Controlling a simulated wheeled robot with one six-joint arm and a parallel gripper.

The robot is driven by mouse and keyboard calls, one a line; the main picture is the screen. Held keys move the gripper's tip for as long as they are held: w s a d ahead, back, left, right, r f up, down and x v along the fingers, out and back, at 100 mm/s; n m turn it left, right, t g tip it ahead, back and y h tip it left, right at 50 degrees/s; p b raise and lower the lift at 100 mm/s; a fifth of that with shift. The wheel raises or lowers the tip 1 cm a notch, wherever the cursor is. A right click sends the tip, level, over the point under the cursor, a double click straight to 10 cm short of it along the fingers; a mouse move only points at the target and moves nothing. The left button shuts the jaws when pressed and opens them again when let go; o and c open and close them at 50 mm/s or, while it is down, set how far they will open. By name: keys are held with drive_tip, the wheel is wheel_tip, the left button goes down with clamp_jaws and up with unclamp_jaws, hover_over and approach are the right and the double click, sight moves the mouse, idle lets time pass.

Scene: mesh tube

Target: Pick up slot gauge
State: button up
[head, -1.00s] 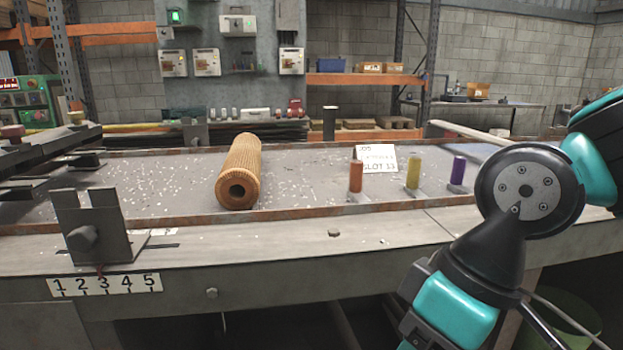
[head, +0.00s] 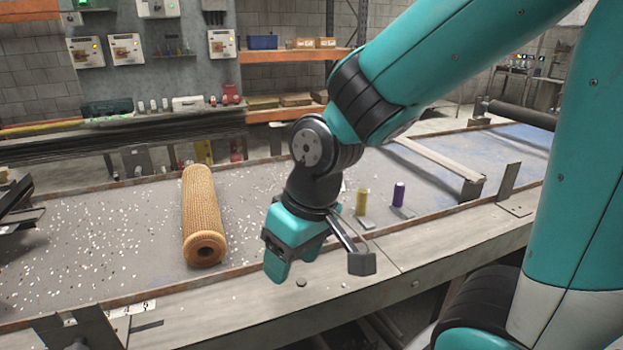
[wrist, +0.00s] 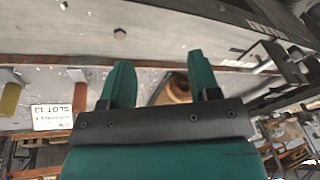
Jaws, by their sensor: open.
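Upright coloured handles on flat grey pieces look like slot gauges; I cannot tell which one the task names. In the head view, a yellow one (head: 362,202) and a purple one (head: 398,194) stand on the bench to the right of my gripper (head: 292,266). In the wrist view, an orange one (wrist: 80,96) stands left of my gripper (wrist: 162,68), with the yellow one (wrist: 10,98) farther left. The orange one is hidden in the head view. My gripper is open, fingers apart and empty, over the bench's front edge, apart from the handles.
An orange mesh tube (head: 203,215) lies on the bench left of my gripper. A white "SLOT 13" card (wrist: 65,117) is by the handles in the wrist view. A bracket (head: 75,330) stands at the front left. Bench surface right of the purple handle is largely clear.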

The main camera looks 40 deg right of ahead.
drive_tip(key=w+d+r+m+h+p, duration=0.2)
drive_tip(key=w+d+r+m+p, duration=0.4)
drive_tip(key=d+r+p, duration=0.25)
drive_tip(key=w+d+r+m+g, duration=0.15)
drive_tip(key=w+d+m, duration=0.55)
drive_tip(key=m, duration=0.7)
drive_tip(key=shift+g, duration=0.25)
drive_tip(key=f, duration=0.4)
drive_tip(key=f+p, duration=0.1)
drive_tip(key=f, duration=0.3)
drive_tip(key=w+f+p, duration=0.1)
drive_tip(key=f, duration=0.3)
drive_tip(key=shift+a+f, duration=0.2)
drive_tip(key=shift+a, duration=0.2)
drive_tip(key=shift+w+f+p, duration=0.1)
drive_tip(key=shift+f+p, duration=0.9)
drive_tip(key=shift+f, duration=1.6)
drive_tip(key=c, duration=1)
drive_tip(key=shift+r, duration=0.15)
drive_tip(key=shift+c, duration=0.2)
